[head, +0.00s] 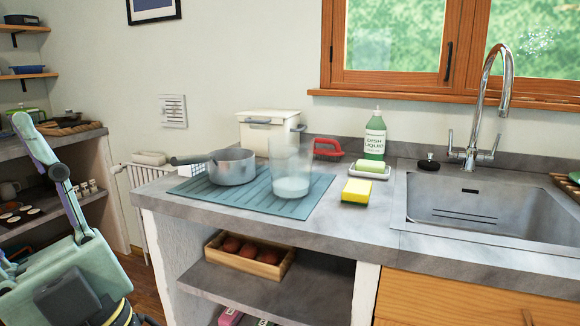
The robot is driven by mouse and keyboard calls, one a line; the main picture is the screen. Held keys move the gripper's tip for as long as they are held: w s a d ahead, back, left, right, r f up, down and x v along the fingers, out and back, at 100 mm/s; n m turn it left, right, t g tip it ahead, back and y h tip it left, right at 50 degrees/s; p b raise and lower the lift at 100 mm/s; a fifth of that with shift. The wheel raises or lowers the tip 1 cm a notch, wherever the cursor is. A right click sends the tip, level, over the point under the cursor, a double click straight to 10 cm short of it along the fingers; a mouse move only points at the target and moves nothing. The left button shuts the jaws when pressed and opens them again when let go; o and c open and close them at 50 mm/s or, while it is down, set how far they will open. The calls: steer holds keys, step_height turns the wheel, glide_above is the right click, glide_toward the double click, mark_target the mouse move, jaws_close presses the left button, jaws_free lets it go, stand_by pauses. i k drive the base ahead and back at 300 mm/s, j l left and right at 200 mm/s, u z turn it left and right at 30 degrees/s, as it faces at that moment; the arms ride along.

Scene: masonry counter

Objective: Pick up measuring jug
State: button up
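The measuring jug (291,172) is a clear, see-through vessel with a whitish lower part. It stands upright on the blue-grey ribbed draining mat (232,200), right of a grey saucepan (233,168). My arm is at the lower left, well apart from the jug. The dark end of it, which seems to be my gripper (122,314), is cut off by the bottom edge. Its fingertips are not clearly visible, so I cannot tell if it is open. Nothing of my arm touches the jug.
A cream lidded bin (262,128) stands behind the jug. A red-handled object (327,148), a green soap bottle (375,138) and a yellow sponge (356,191) are to its right, before the sink (480,208). The saucepan handle points left. The front counter edge is clear.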

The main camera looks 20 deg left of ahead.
mark_target(291, 155)
steer(key=i+l+u, duration=0.45)
steer(key=l, duration=0.15)
steer(key=i+l+u, duration=0.1)
steer(key=i, duration=0.2)
steer(key=i+l+u, duration=0.1)
steer(key=i+l, duration=0.05)
steer(key=i, duration=0.1)
